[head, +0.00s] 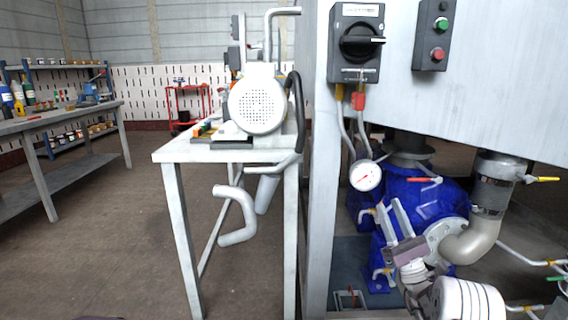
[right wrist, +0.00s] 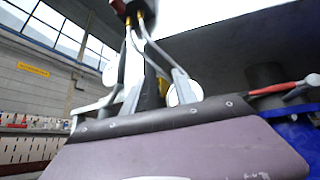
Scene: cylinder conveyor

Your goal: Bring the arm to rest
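My right gripper (head: 388,207) points up and away at the lower right of the head view, in front of the blue pump body. Its two fingers stand apart with nothing between them. In the right wrist view the fingers (right wrist: 150,90) also show apart and empty, above the purple-grey gripper body. My left gripper is outside both views.
A blue pump (head: 430,199) with a bent pipe (head: 475,240) and a round gauge (head: 366,176) stands close to my right gripper. Above are a rotary switch (head: 358,43) and a button box (head: 433,36).

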